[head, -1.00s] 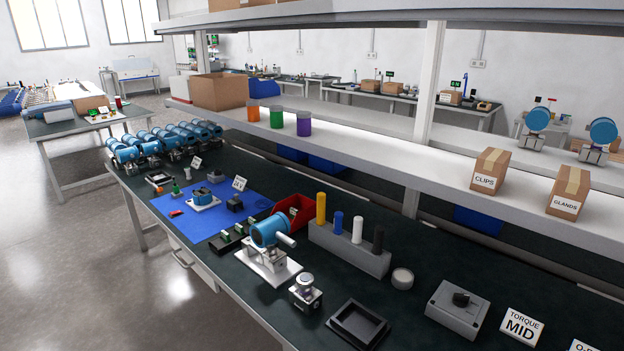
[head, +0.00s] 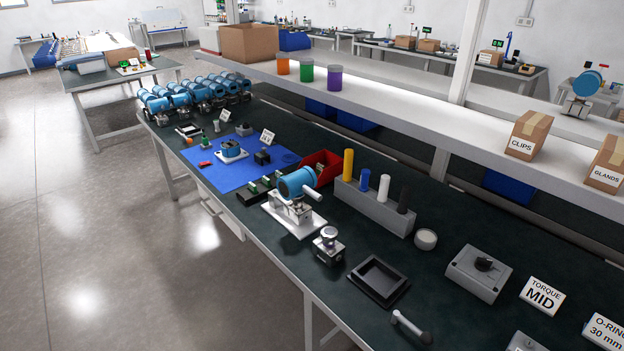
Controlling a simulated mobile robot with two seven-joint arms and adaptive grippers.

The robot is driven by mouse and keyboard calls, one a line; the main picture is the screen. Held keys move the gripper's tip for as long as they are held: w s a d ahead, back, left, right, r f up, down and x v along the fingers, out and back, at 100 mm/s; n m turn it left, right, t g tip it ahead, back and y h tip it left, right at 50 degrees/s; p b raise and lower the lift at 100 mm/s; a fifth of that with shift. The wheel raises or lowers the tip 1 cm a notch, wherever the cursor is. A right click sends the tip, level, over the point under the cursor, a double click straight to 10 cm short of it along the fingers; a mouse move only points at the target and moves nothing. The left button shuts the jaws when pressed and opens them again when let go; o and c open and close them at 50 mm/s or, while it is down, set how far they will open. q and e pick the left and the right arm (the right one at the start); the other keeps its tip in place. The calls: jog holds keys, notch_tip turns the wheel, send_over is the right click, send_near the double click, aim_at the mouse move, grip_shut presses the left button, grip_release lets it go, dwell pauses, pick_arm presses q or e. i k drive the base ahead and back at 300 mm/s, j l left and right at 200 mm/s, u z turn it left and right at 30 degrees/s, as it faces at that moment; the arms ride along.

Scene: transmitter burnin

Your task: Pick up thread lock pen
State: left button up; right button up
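A grey block holder (head: 374,207) stands on the dark bench and carries a row of upright cylinders: a tall yellow one (head: 348,165), a shorter blue one (head: 365,181), a white one (head: 383,187) and a black one (head: 405,199). None shows a readable label, so I cannot tell which is the thread lock pen. A small red item (head: 205,163) lies at the left edge of the blue mat (head: 225,179). Neither of my grippers is in view.
A blue transmitter (head: 298,183) on a white base and a small metal fitting (head: 328,244) stand before the holder. A black tray (head: 378,281), a grey box (head: 478,272) and a white-handled tool (head: 410,326) lie nearer. The shelf (head: 420,129) overhangs the bench's back.

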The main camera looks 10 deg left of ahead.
aim_at(365, 173)
jog(key=z, duration=0.25)
jog(key=i+j+z, duration=0.15)
jog(key=j+z, duration=0.65)
jog(key=i+j+z, duration=0.1)
jog(key=j, duration=0.5)
jog(key=j+z, duration=0.1)
jog(key=j, duration=0.5)
